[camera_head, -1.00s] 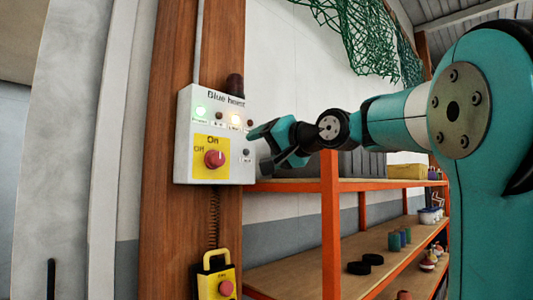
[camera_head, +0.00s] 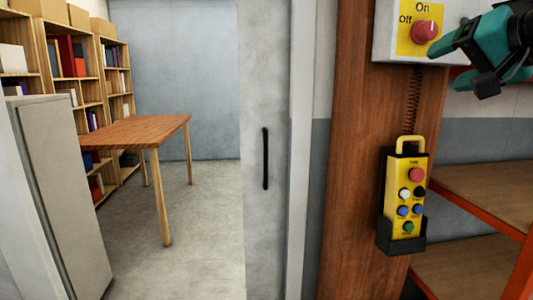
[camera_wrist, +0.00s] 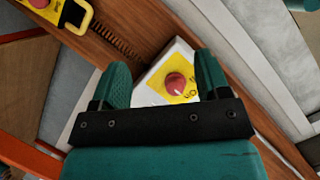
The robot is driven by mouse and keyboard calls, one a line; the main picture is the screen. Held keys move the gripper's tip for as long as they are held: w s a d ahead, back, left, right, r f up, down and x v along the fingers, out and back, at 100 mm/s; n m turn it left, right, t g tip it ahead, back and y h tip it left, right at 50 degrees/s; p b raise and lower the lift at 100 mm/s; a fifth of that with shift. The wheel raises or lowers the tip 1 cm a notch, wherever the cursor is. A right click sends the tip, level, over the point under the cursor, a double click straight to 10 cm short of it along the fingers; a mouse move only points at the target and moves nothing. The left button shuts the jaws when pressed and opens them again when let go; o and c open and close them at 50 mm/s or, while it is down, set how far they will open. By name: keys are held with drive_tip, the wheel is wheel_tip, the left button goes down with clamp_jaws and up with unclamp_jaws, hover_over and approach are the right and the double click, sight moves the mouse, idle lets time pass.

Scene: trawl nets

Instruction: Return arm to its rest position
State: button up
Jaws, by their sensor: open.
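My gripper (camera_head: 478,58) is at the upper right of the head view, close to the switch box. Its two teal fingers are apart with nothing between them, as the wrist view also shows (camera_wrist: 162,72). Most of my arm is outside the head view. The white switch box (camera_head: 385,38) is on a wooden post, with a yellow plate and a red knob (camera_head: 425,31) marked On and Off. In the wrist view the box (camera_wrist: 150,92) and its red knob (camera_wrist: 175,83) appear beyond and between the fingers, apart from them.
A yellow pendant control (camera_head: 405,170) with several buttons sits in a black holder on the wooden post (camera_head: 350,150). Orange-framed shelves (camera_head: 485,195) stand at the right. Left, an open doorway shows a wooden table (camera_head: 140,130), bookshelves (camera_head: 92,60) and a grey cabinet (camera_head: 65,190). Floor there is clear.

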drive_tip(key=s+a+f+n+g+y, duration=0.25)
drive_tip(key=a+f+n+g, duration=0.2)
drive_tip(key=a+f, duration=0.6)
drive_tip(key=s+a+f+n+g, duration=0.4)
drive_tip(key=s+f, duration=0.4)
drive_tip(key=s, duration=0.1)
drive_tip(key=s+a+f+n+g+h, duration=0.1)
drive_tip(key=s+a+f+n+g, duration=0.3)
drive_tip(key=s+f, duration=0.5)
drive_tip(key=shift+s+a+f+n+g, duration=0.2)
drive_tip(key=shift+a+n+g, duration=0.15)
drive_tip(key=shift+a+g, duration=0.35)
drive_tip(key=shift+d+h, duration=0.1)
drive_tip(key=shift+h, duration=0.15)
drive_tip(key=shift+c, duration=0.4)
